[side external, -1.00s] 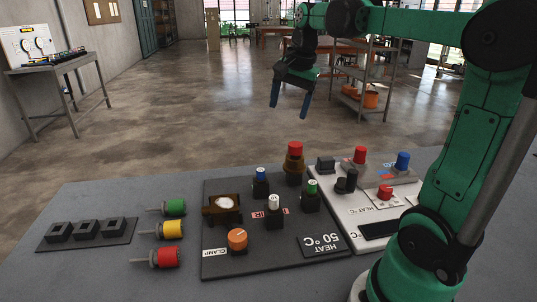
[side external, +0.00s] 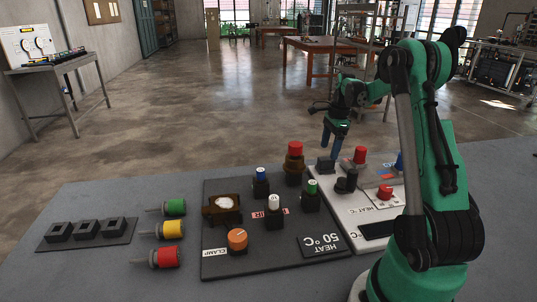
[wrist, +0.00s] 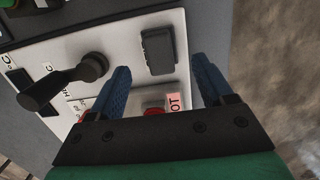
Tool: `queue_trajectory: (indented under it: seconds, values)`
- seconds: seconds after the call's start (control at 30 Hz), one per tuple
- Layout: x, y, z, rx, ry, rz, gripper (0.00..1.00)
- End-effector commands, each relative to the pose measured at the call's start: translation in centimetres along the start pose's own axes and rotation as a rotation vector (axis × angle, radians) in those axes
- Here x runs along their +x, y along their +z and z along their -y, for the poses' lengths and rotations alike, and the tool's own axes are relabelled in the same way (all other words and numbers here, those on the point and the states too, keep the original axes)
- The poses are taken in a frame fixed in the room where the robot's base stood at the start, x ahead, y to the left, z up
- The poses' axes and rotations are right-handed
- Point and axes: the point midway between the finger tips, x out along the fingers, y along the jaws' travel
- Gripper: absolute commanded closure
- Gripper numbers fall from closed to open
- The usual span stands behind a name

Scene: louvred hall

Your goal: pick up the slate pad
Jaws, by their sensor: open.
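The slate pad, a small dark grey block, sits on the far left part of the white panel in the side view (side external: 325,164). In the wrist view the slate pad (wrist: 158,51) lies flat on the panel, just beyond and between my fingertips. My gripper (side external: 332,143) is above the back of the white panel, with its blue fingers pointing down. In the wrist view my gripper (wrist: 160,70) is open and empty, one finger to each side of the pad's line. The pad's height below the fingertips is hard to judge.
On the white panel (wrist: 108,42), a black lever (wrist: 62,82) stands left of my fingers and a red button (wrist: 153,111) shows partly under my gripper. The dark panel (side external: 220,262) holds several knobs and buttons. Several coloured plugs lie left of it.

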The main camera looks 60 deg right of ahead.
Motion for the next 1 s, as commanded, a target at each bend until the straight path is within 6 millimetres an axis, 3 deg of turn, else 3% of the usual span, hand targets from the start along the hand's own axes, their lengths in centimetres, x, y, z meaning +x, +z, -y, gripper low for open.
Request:
queue_trajectory:
  seconds: [0.3,0.63,0.9,1.0]
  values:
    - [4.1,0.1,0.0,0.000,-0.002,-0.001,0.26]
    - [4.6,0.1,0.0,0.000,-0.002,-0.001,0.26]
    - [4.6,0.1,0.0,-0.001,-0.002,-0.001,1.00]
    - [4.5,0.1,0.0,-0.001,-0.002,-0.001,1.00]
